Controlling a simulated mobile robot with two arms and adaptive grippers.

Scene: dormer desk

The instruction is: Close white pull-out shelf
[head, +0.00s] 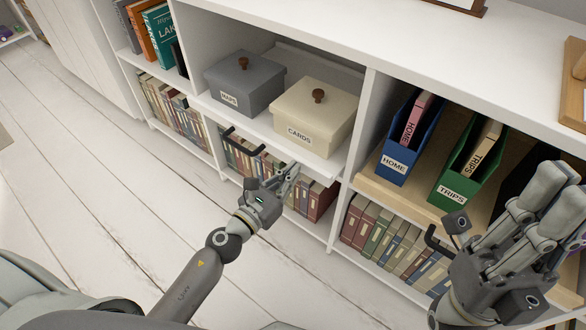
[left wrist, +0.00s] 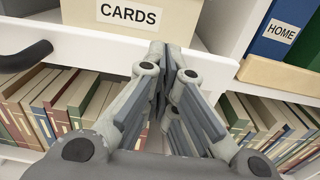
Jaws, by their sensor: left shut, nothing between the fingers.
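The white pull-out shelf (head: 204,103) is in the middle bay and carries a grey MAPS box (head: 245,84) and a cream CARDS box (head: 314,112). Its front edge appears to stick out a little past the cabinet frame. A black handle (head: 243,143) is on its front; the handle also shows in the left wrist view (left wrist: 25,57). My left gripper (head: 292,170) is shut and empty, with its fingertips at the shelf's front, right of the handle. Whether they touch is unclear. My right gripper (head: 545,185) is at the lower right; its finger gap is unclear.
Rows of books (head: 318,200) stand below the shelf. To the right, a wooden shelf (head: 372,187) holds a blue HOME file (head: 395,160) and a green TRIPS file (head: 452,190). White uprights (head: 362,120) divide the bays. The plank floor (head: 100,190) is clear.

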